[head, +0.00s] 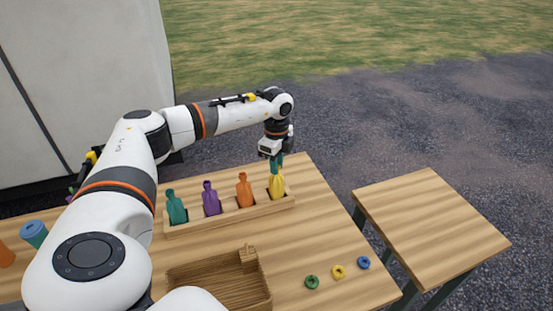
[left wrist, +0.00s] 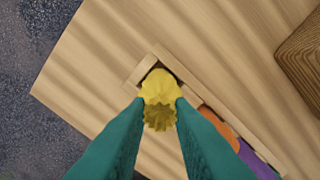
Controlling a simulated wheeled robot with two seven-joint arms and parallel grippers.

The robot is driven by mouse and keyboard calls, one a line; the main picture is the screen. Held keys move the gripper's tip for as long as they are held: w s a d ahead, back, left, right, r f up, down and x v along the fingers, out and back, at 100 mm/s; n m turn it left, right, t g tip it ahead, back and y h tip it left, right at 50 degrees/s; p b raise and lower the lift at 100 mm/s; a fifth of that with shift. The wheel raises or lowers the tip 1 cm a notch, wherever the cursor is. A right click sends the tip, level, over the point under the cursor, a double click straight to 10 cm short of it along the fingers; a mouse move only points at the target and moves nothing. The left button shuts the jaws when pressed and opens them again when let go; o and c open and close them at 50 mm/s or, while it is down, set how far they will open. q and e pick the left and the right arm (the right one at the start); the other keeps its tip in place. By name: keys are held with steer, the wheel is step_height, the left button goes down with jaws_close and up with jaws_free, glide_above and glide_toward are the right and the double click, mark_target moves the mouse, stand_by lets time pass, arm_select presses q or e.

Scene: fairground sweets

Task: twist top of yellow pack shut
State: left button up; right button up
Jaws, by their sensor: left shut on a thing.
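The yellow pack (head: 277,187) stands upright in the right end slot of a wooden rack (head: 226,219) in the head view. My left gripper (head: 276,163) is above it with its teal fingers pointing down and shut on its top. In the left wrist view the two teal fingertips (left wrist: 161,108) press on both sides of the yellow pack's neck (left wrist: 158,88), and its frilled, open-looking top shows between them. My right gripper is not in view.
Orange (head: 244,190), purple (head: 211,198) and teal (head: 176,207) packs stand in the rack to the left. A wooden tray (head: 216,276) lies in front. Green (head: 311,282), yellow (head: 337,271) and blue (head: 363,262) rings lie to the right. A side table (head: 430,222) is bare.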

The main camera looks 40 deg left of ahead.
arm_select(q)
steer(key=m, duration=0.6)
steer(key=shift+m, duration=0.4)
steer(key=m, duration=0.5)
steer(key=shift+m, duration=0.3)
steer(key=m, duration=0.6)
steer(key=shift+m, duration=0.4)
steer(key=m, duration=0.6)
steer(key=shift+b, duration=0.4)
steer(key=o, duration=0.6)
steer(key=shift+r, duration=0.1)
